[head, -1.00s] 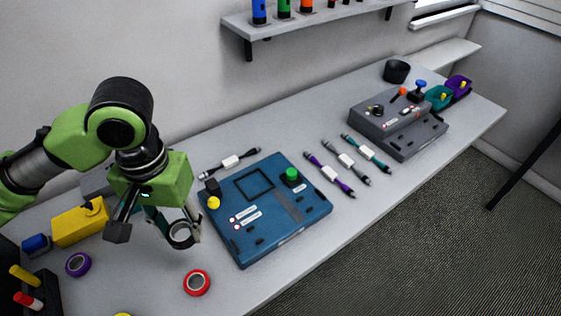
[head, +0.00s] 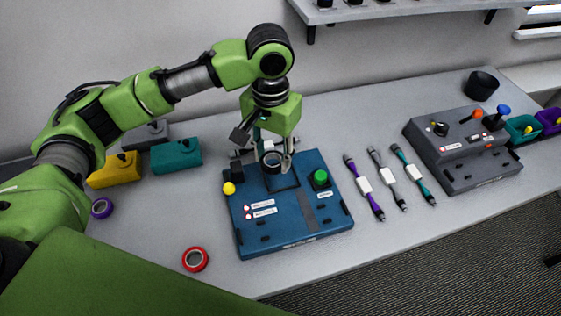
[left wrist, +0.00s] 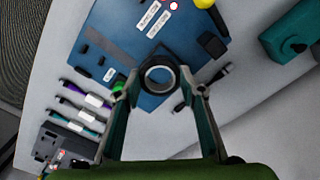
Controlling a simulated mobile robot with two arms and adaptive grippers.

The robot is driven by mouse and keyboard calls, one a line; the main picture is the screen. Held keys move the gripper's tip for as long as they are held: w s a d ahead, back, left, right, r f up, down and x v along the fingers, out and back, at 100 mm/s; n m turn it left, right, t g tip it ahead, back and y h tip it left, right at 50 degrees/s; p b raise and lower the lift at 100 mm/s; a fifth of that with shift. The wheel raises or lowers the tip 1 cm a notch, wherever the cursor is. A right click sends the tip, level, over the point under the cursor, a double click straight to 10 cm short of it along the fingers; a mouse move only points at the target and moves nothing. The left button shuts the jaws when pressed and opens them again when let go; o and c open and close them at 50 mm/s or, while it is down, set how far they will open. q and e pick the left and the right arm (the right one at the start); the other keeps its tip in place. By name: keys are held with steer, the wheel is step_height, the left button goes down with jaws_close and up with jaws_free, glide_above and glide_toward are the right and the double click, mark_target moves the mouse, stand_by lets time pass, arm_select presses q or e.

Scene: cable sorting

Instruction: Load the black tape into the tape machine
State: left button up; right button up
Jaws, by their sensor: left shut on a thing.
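The black tape (head: 270,154) is a dark ring with a pale core. My left gripper (head: 274,164) is shut on it and holds it over the back part of the blue tape machine. The left wrist view shows the tape (left wrist: 160,93) between the fingertips. The tape machine (head: 290,225) is a flat blue box with a square outlined area beneath the gripper, partly hidden by it. A green button (head: 320,178) sits to its right and a yellow knob (head: 229,188) at its left edge. I cannot tell whether the tape touches the machine. My right gripper is not in view.
A red tape roll (head: 195,259) and a purple one (head: 102,208) lie to the left. Yellow (head: 114,170) and teal (head: 177,156) boxes stand behind. Several cables (head: 388,178) lie between the blue machine and a grey machine (head: 462,160).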

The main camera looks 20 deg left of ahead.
arm_select(q)
steer(key=w+f, duration=0.1)
steer(key=f, duration=0.1)
steer(key=w+f, duration=0.2)
steer(key=shift+w+d+f, duration=0.1)
steer(key=shift+d, duration=0.1)
steer(key=f, duration=0.1)
steer(key=f+p, duration=0.1)
steer(key=f, duration=0.1)
steer(key=shift+w+p, duration=0.25)
steer(key=shift+p, duration=0.15)
steer(key=shift+f, duration=0.35)
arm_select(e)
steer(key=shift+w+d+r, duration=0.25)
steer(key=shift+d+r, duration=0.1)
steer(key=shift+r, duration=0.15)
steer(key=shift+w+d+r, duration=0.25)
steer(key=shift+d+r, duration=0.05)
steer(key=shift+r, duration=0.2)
arm_select(q)
steer(key=shift+f, duration=0.1)
steer(key=shift+f, duration=0.4)
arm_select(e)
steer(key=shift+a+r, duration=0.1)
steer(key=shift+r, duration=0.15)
arm_select(q)
steer(key=shift+f, duration=0.1)
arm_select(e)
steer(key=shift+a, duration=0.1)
